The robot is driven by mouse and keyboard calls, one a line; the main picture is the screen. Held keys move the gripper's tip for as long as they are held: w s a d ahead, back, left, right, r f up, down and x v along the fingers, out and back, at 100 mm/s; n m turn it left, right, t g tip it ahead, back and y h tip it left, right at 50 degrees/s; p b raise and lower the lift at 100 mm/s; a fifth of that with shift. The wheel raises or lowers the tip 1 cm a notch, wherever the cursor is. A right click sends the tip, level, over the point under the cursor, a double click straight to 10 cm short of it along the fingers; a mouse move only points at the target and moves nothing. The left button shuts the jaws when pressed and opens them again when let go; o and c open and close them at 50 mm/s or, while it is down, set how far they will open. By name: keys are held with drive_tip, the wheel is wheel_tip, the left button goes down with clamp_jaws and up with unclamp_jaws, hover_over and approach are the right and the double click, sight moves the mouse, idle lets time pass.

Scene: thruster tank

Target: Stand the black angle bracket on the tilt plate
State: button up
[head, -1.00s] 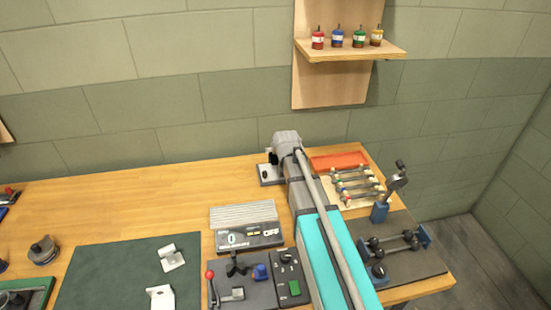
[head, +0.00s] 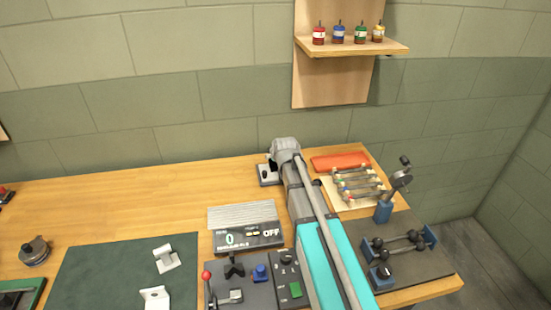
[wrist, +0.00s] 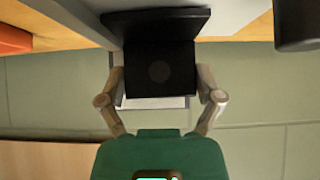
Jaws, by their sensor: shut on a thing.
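The black angle bracket (wrist: 160,72) fills the upper middle of the wrist view. One flat face with a faint round mark is towards the camera, and its other leg runs across the top. My gripper (wrist: 160,98) is shut on it, with one finger at each side. A pale grey surface (wrist: 235,14), perhaps the tilt plate, lies beside the bracket's upper leg; I cannot tell whether they touch. In the head view my arm hides most of the gripper. A small grey plate (head: 266,180) with a dark part above it shows beside the arm's far end.
A control panel with a red-knobbed lever (head: 206,276) is left of my arm.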

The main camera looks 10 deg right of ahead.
drive_tip(key=shift+f, duration=0.15)
drive_tip(key=o, duration=1)
drive_tip(key=shift+p+v, duration=0.65)
drive_tip(key=shift+v, duration=0.25)
drive_tip(key=p+v, duration=0.7)
drive_tip(key=v, duration=0.3)
drive_tip(key=shift+r, duration=0.25)
drive_tip(key=shift+s, duration=0.15)
drive_tip(key=s+f+g, duration=0.1)
drive_tip(key=s+g, duration=0.2)
drive_tip(key=s, duration=0.4)
drive_tip(key=s+f+g, duration=0.2)
drive_tip(key=s+g, duration=0.1)
drive_tip(key=s, duration=0.3)
drive_tip(key=s+f+g, duration=0.2)
drive_tip(key=s+g, duration=0.1)
drive_tip(key=s, duration=0.4)
drive_tip(key=shift+s+a+f, duration=0.15)
drive_tip(key=shift+s+f, duration=0.1)
drive_tip(key=shift+s, duration=0.05)
